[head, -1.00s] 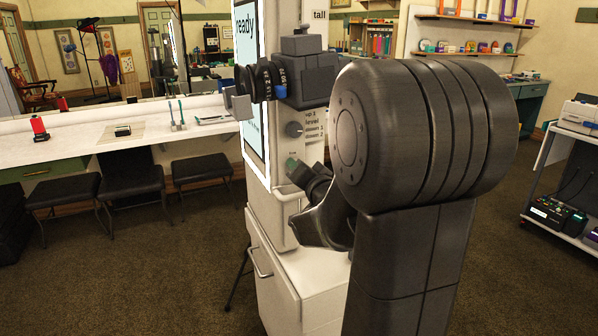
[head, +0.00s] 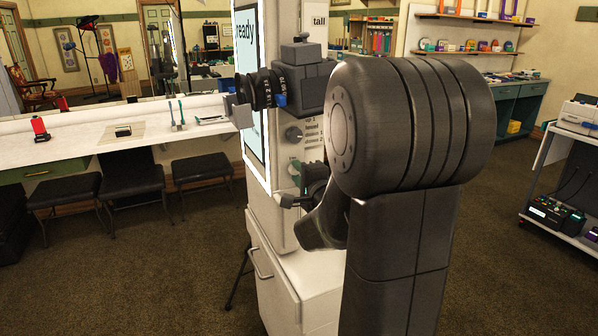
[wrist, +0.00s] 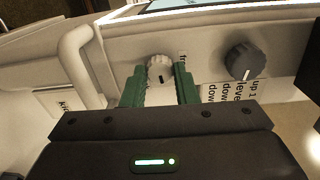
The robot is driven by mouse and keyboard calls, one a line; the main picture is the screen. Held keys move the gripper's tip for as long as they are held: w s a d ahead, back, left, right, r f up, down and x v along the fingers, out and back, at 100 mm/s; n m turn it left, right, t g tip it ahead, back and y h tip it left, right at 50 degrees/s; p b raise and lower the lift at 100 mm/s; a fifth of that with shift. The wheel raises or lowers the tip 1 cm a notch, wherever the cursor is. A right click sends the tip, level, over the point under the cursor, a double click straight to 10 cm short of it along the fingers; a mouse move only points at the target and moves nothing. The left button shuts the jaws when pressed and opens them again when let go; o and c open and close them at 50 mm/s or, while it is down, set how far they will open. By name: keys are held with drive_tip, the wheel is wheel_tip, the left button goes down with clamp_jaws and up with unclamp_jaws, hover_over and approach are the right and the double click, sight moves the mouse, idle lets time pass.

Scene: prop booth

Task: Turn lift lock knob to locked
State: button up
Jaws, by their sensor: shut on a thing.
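The lift lock knob (wrist: 159,64) is a small pale round knob with a dark pointer mark, on a light panel in the wrist view. Part of a label starting "fr" shows just right of it; the rest is hidden. My gripper (wrist: 160,72) has its green fingers on either side of this knob and is shut on it. In the head view my gripper (head: 297,171) is at the front of the white column, below a grey knob; the lock knob itself is hidden there.
A dark grey knob (wrist: 241,62) with a level label sits right of my fingers. A white handle (wrist: 75,55) stands to their left. In the head view a black camera-like device (head: 290,82) juts out above, beside the screen (head: 250,45).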

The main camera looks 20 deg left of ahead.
drive_tip(key=shift+m, duration=0.6)
drive_tip(key=o, duration=1)
drive_tip(key=v, duration=1.3)
drive_tip(key=shift+s+d, duration=0.2)
drive_tip(key=shift+d, duration=0.15)
drive_tip(key=shift+a, duration=0.1)
